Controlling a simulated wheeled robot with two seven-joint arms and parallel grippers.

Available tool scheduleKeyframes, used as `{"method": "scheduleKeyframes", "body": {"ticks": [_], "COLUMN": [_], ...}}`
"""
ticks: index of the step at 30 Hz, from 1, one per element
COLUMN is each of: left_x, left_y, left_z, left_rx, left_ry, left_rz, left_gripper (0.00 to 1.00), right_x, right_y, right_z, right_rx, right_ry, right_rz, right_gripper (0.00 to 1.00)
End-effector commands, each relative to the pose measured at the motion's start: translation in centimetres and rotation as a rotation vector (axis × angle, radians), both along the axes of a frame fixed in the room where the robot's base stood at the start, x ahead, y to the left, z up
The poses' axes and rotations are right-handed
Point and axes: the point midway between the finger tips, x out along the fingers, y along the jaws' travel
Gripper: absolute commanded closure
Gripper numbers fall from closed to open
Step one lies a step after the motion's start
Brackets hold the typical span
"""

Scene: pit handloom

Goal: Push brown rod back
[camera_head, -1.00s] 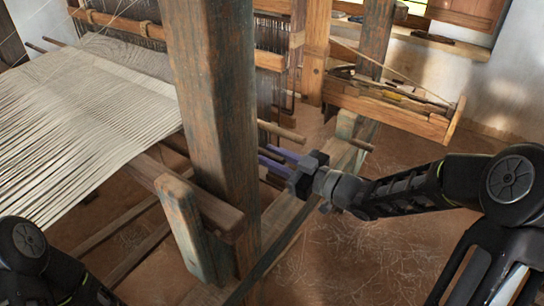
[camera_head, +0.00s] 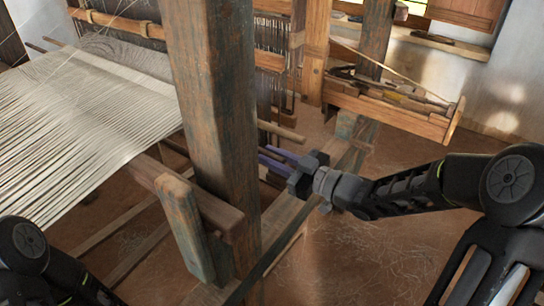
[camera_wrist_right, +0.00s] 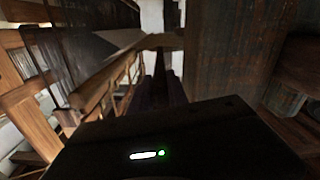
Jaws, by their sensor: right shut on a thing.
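A brown rod (camera_head: 281,131) sticks out to the right from behind the big upright post (camera_head: 212,130), its rounded end clear of the post. My right gripper (camera_head: 270,158) is just below this rod and right of the post, its purple fingers pointing left towards the loom. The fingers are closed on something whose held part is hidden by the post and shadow. In the right wrist view the fingers (camera_wrist_right: 160,92) are dark, with a narrow dark bar ahead of them. My left gripper is not in view.
White warp threads (camera_head: 70,120) stretch across the loom at left. A short post (camera_head: 185,228) and a low beam stand in front. A wooden tray (camera_head: 395,108) with tools is at the back right. The earthen floor at right is open.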

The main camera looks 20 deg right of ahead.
Motion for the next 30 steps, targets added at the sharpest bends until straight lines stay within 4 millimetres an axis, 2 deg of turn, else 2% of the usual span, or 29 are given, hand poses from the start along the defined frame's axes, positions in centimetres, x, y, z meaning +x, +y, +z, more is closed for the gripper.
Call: {"method": "scheduleKeyframes", "body": {"ticks": [12,17,24,25,30], "left_x": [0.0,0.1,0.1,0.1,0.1], "left_y": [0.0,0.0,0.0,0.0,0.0], "left_z": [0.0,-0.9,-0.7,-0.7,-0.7], "left_rx": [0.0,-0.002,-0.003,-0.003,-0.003], "left_ry": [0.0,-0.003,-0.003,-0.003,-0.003], "left_rz": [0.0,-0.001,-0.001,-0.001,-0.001], "left_gripper": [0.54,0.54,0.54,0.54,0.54], "right_x": [0.0,-0.9,-1.1,-1.1,-1.1], "right_y": [0.0,1.2,1.3,1.4,1.3], "right_z": [0.0,-0.2,0.0,0.0,0.0], "right_rx": [0.0,-0.001,0.001,0.001,0.001], "right_ry": [0.0,-0.002,0.0,0.0,0.0], "right_rz": [0.0,0.002,0.003,0.004,0.004], "right_gripper": [1.0,1.0,1.0,0.79,0.65]}}
